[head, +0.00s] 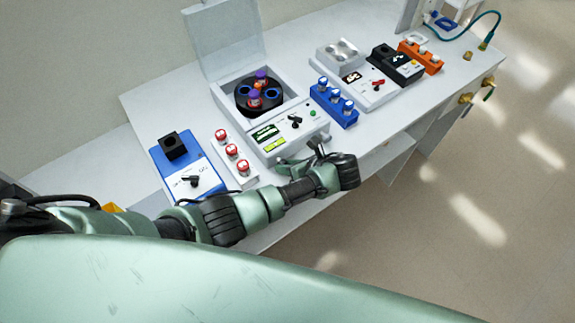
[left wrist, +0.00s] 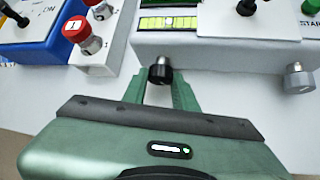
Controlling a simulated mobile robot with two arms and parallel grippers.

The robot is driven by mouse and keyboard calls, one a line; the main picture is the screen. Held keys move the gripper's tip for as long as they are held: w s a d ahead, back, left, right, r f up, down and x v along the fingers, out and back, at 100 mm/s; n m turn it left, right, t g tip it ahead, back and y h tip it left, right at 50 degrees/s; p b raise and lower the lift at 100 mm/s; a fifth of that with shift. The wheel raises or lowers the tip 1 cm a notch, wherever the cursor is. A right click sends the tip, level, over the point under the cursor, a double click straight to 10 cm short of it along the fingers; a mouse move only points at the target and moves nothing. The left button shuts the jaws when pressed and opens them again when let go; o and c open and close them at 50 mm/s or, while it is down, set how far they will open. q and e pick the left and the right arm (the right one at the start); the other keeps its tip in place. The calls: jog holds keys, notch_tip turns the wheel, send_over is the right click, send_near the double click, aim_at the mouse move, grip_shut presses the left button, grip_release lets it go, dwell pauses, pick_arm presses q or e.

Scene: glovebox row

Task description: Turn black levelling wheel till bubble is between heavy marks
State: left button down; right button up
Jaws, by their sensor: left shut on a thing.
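The black levelling wheel (left wrist: 160,72) sticks out low on the front of the white centrifuge (head: 262,148). My left gripper (left wrist: 159,84) is shut on this wheel, with one green finger on each side of it. In the head view, my left gripper (head: 292,160) is at the centrifuge's front and hides the wheel. The yellow-green bubble vial (left wrist: 168,22) is on the front panel above the wheel. A pale bubble seems to be near its middle; its place against the heavy marks is too small to tell. My right gripper is not in view.
A grey knob (left wrist: 298,78) is on the same front, to the right. A rack of red-capped vials (head: 232,155) and a blue device (head: 205,165) stand to the left. A blue rack (head: 335,106) stands to the right. The centrifuge lid (head: 222,40) is open.

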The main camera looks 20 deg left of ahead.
pick_arm(q)
jog(key=c, duration=1.4)
grip_release()
jog(key=b+v, duration=0.1)
jog(key=v, duration=0.6)
jog(key=shift+s+d+r+b, duration=0.1)
jog(key=shift+d+r+b, duration=0.1)
jog(key=shift+d+b, duration=0.1)
jog(key=shift+a, duration=0.1)
